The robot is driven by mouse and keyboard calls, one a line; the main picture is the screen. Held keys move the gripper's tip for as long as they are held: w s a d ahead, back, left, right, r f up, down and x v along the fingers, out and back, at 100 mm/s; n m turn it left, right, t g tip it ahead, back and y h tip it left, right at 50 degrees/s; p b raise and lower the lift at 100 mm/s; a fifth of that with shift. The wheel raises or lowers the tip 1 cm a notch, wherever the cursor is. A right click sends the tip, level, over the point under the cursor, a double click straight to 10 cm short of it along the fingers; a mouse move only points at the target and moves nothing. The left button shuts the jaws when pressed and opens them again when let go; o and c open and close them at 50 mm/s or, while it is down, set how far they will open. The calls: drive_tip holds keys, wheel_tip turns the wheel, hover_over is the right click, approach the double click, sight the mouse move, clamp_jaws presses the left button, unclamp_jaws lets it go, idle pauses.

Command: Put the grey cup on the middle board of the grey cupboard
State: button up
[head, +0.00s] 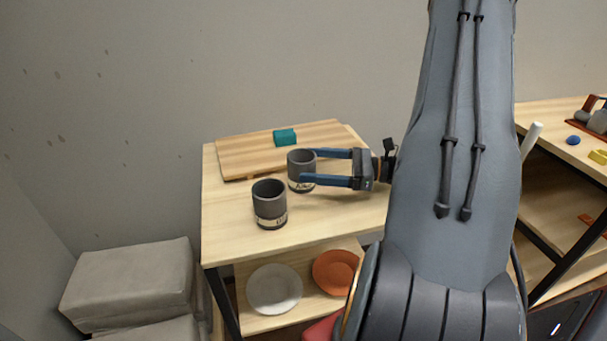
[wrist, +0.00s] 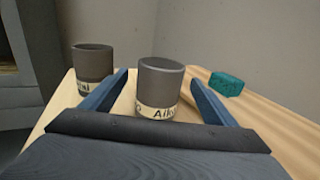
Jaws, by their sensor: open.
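Two grey cups with cream name labels stand upright on a light wooden table (head: 335,215). One grey cup (head: 302,168) is at the mouth of my gripper (head: 308,166), with a blue finger on either side of it. In the wrist view this cup (wrist: 159,88) stands between the two open fingers, its label only partly readable. The other grey cup (head: 269,206) stands nearer the front left, outside the fingers; it also shows in the wrist view (wrist: 92,65). My gripper is open. The grey cupboard cannot be made out for certain in these views.
A wooden board (head: 245,157) with a teal block (head: 285,137) lies at the back of the table. A white plate (head: 274,290) and an orange plate (head: 335,272) are on the shelf below. Grey blocks (head: 130,280) stand at the left. Another shelf unit (head: 550,115) is at the right.

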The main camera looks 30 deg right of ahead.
drive_tip(key=p+x, duration=0.3)
drive_tip(key=x, duration=0.4)
drive_tip(key=shift+w+a, duration=0.1)
drive_tip(key=shift+a, duration=0.1)
drive_tip(key=c, duration=1.4)
drive_tip(key=shift+c, duration=0.2)
